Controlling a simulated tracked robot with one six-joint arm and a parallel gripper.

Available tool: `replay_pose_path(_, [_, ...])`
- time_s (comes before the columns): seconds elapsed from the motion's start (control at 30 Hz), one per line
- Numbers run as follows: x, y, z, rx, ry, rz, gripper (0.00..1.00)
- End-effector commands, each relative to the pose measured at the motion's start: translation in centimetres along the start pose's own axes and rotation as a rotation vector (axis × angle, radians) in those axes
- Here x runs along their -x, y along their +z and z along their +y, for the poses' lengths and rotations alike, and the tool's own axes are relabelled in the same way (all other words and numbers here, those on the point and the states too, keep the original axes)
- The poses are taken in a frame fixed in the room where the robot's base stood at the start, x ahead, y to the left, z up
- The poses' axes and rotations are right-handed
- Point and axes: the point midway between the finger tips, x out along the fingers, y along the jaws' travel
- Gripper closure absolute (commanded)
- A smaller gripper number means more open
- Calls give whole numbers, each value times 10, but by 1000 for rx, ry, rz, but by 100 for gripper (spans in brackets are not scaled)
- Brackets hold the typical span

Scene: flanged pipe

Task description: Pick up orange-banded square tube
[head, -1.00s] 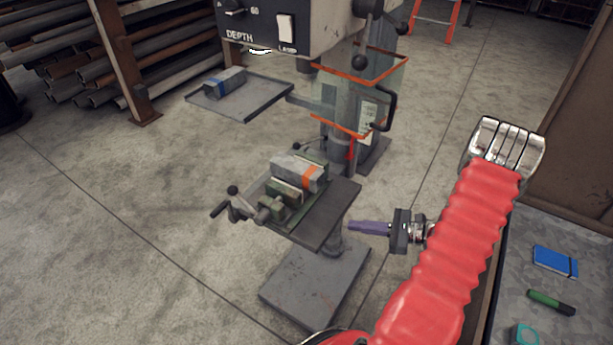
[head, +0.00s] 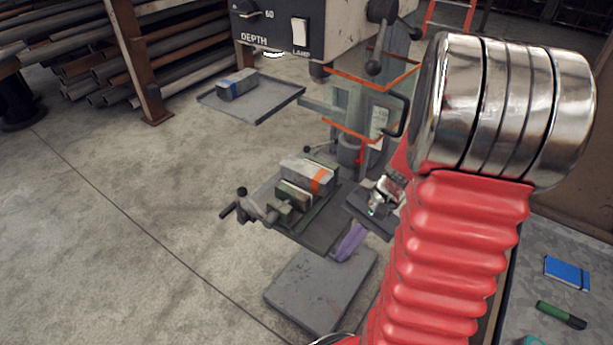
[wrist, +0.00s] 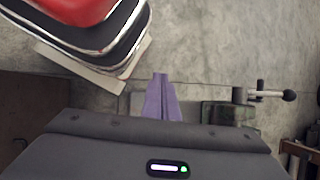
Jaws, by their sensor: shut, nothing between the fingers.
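The orange-banded square tube (head: 301,168) is grey with an orange band near its right end. It lies in the green vise (head: 282,208) on the drill press table (head: 325,236). My gripper (head: 349,242) has purple fingers, shut and empty, beside the right edge of that table and apart from the tube. The fingers also show together in the wrist view (wrist: 160,92). The wrist view shows a vise handle (wrist: 262,94) and part of the vise to the right of the fingers. I cannot make out the tube there.
A blue-banded tube (head: 237,83) lies on a grey tray (head: 262,104) at the back left. The drill press head (head: 318,32) and its clear, orange-edged guard (head: 350,108) stand above and behind the vise. A workbench (head: 555,240) is at the right.

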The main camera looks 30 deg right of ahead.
Motion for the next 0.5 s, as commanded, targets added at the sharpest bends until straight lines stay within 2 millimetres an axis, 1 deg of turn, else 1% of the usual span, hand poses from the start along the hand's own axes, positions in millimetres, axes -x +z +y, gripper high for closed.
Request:
replay_pose_path(0.03, [5,7,-3,51,27,31,100])
replay_pose_path(0.5, [40,65,-27,478,223,288,100])
